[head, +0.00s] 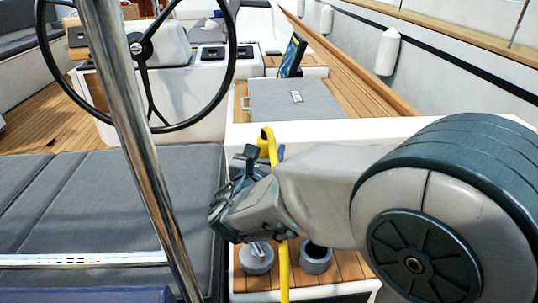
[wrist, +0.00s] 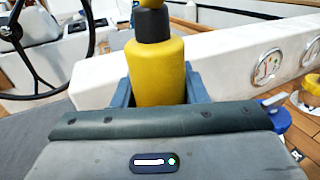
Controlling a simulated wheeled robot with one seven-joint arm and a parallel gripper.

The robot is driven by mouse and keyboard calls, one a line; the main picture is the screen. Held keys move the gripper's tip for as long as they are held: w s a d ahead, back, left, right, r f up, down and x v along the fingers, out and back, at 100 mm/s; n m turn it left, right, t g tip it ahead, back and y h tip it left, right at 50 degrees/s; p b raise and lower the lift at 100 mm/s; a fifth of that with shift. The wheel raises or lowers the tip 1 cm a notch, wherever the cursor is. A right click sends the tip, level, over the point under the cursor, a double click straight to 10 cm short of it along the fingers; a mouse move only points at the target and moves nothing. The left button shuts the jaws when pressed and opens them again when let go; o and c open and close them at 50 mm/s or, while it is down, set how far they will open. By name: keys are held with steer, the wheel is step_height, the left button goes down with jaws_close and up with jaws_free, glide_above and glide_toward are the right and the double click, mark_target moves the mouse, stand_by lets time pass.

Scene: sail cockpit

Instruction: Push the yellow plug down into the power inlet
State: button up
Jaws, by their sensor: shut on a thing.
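My gripper (head: 264,154) is shut on the yellow plug (wrist: 157,72), whose body stands upright between the two blue-grey fingers in the wrist view. A black collar and a yellow piece sit above the body. A yellow cable (head: 284,272) hangs below my wrist. The plug's lower end is hidden behind my gripper. A grey round socket with a dark opening (head: 316,266), perhaps the power inlet, is on the wooden ledge below my arm. I cannot tell whether it is the inlet.
A grey round fitting (head: 256,262) stands left of the socket. A steel pole (head: 140,140) rises left of my gripper, in front of the steering wheel (head: 232,45). Grey cushions (head: 110,195) lie at left. The wrist view shows a blue fitting (wrist: 275,118) and gauges (wrist: 267,66) at right.

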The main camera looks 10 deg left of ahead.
steer(key=shift+f+b, duration=2)
steer(key=shift+f, duration=0.75)
steer(key=shift+f+b, duration=0.6)
steer(key=shift+b, duration=0.05)
steer(key=o, duration=0.9)
